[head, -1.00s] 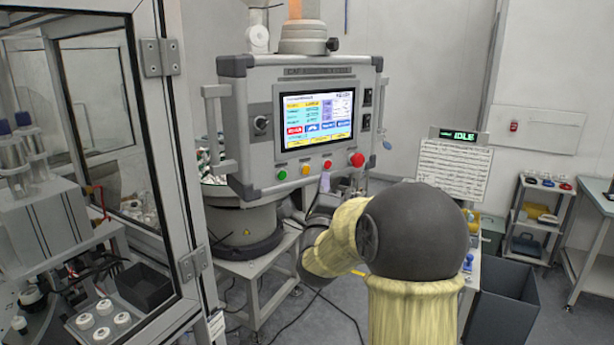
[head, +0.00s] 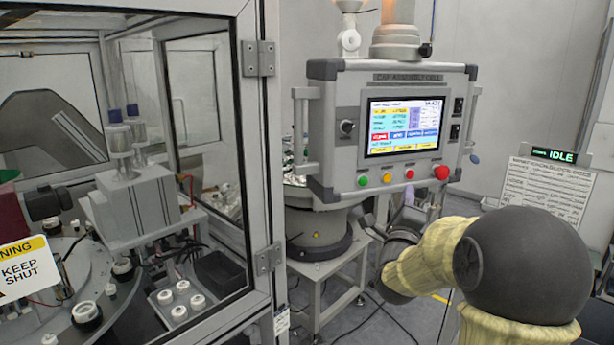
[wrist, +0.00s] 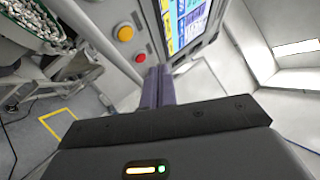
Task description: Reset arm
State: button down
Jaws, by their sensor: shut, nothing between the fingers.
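My gripper (wrist: 158,86) shows in the wrist view with its two fingers together and nothing between them. Beyond its fingertips is the control panel (wrist: 185,25), seen at a steep angle, with an orange and a red button near the fingers. I cannot tell the exact gap between fingers and panel. In the head view my arm is bent at the lower right, in front of and below the control panel (head: 322,100). The gripper (head: 408,212) is partly hidden there behind my forearm. The panel has a lit screen and green, orange and red buttons.
A glass-walled machine enclosure (head: 262,160) fills the left, with white caps (head: 182,287) on a tray inside. A cap feeder bowl (head: 315,232) stands on a stand below the panel. A sign reading IDLE (head: 562,156) is at the right. Cables lie on the floor.

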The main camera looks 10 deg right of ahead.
jog(key=s+a+f+n+g+y, duration=0.2)
jog(key=a+f+n+g+y, duration=0.2)
jog(key=a+f+n+y, duration=0.25)
jog(key=s+a+f+n+g+y, duration=0.25)
jog(key=a+f+n, duration=0.25)
jog(key=f+n, duration=0.4)
jog(key=s+a+f+n+g+y, duration=0.1)
jog(key=s+a+f+n+g, duration=0.1)
jog(key=s+f+n+g, duration=0.3)
jog(key=s+a+f+n+g+y, duration=0.1)
jog(key=s+a+f+n+g, duration=0.2)
jog(key=s, duration=1.1)
notch_tip(320, 180, down, 5)
jog(key=n+g, duration=0.3)
jog(key=shift+s+a+f+n, duration=0.15)
jog(key=shift+s+a+n, duration=0.15)
jog(key=shift+n, duration=0.05)
